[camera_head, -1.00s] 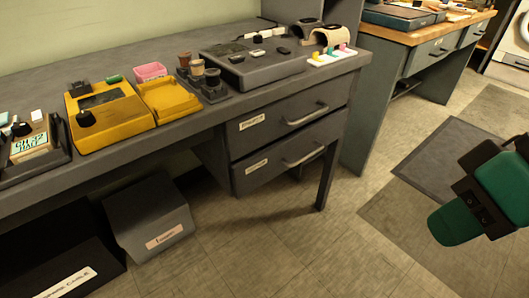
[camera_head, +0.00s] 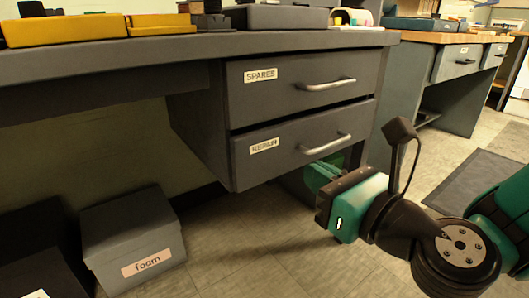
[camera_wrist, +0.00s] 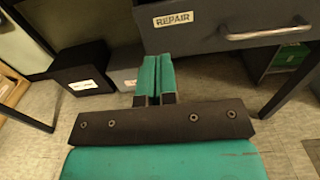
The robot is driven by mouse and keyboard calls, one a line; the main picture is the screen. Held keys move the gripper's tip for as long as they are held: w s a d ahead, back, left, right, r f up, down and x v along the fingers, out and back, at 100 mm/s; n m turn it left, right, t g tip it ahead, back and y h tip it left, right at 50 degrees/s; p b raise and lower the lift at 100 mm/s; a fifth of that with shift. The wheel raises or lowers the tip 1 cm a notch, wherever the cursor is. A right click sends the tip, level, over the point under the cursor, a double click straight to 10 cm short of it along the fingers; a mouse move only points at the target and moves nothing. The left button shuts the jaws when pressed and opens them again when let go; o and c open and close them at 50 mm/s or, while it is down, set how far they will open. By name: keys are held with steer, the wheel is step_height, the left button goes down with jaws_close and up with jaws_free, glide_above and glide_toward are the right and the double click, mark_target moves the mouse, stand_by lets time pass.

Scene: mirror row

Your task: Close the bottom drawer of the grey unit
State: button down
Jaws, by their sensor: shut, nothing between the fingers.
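The grey unit's bottom drawer (camera_head: 290,146) has a REPAIR label and a bar handle. It sits below the top drawer (camera_head: 290,85), labelled SPARES, with a dark gap between them. I cannot tell for sure how far the bottom drawer stands out. In the wrist view the bottom drawer (camera_wrist: 210,30) fills the upper right, its handle at the right. My gripper (camera_head: 318,175) is below and in front of the bottom drawer's right part, apparently not touching it. In the wrist view my gripper (camera_wrist: 153,78) shows both green fingers together, empty, below the drawer front.
A grey foam box (camera_head: 133,235) stands on the floor at left, beside a dark box (camera_head: 40,245). A table leg (camera_wrist: 290,90) and a green object (camera_wrist: 290,57) are right of my gripper. A wooden-topped bench (camera_head: 450,37) stands behind at right. The floor before the drawers is open.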

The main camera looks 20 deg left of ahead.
steer(key=p, duration=1.4)
glide_toward(257, 136)
steer(key=x, duration=0.5)
steer(key=p+x, duration=0.2)
steer(key=p, duration=0.1)
steer(key=shift+s+r, duration=0.1)
steer(key=shift+r, duration=0.1)
steer(key=shift+w+a+f+p, duration=0.2)
steer(key=shift+a+p, duration=0.05)
steer(key=shift+p, duration=0.05)
